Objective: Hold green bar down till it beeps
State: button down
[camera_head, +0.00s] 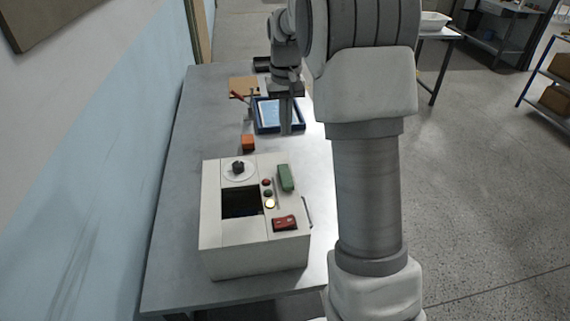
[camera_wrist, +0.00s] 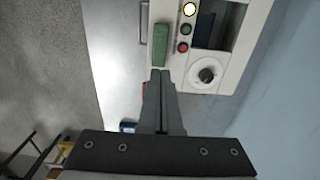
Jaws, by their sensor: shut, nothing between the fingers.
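The green bar (camera_head: 286,178) is a raised block on top of a white box-shaped machine (camera_head: 225,262), to the right of its dark window. It also shows in the wrist view (camera_wrist: 160,45). My gripper (camera_head: 286,132) is shut and empty, pointing down beyond the machine's far side in the head view, with a visible gap to the bar. In the wrist view its fingertips (camera_wrist: 161,72) line up with the bar's near end; that view does not show their height. A lamp (camera_head: 270,204) on the panel glows pale yellow.
A black dial (camera_head: 238,168), a red switch (camera_head: 284,223) and small red and green buttons share the panel. Behind the machine are an orange block (camera_head: 248,143) and a blue-rimmed tray (camera_head: 268,127) on the grey table (camera_head: 167,250). A wall stands left.

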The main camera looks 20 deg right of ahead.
aim_at(286, 177)
notch_tip(286, 177, down, 14)
jog(key=shift+r+p, duration=0.1)
jog(key=shift+p, duration=0.2)
dwell(0.4)
jog(key=shift+f+b, duration=0.6)
jog(key=shift+f, duration=0.25)
jog(key=shift+s+f, duration=0.25)
jog(key=shift+f, duration=0.1)
notch_tip(286, 177, up, 15)
jog(key=p, duration=0.2)
jog(key=shift+w, duration=0.25)
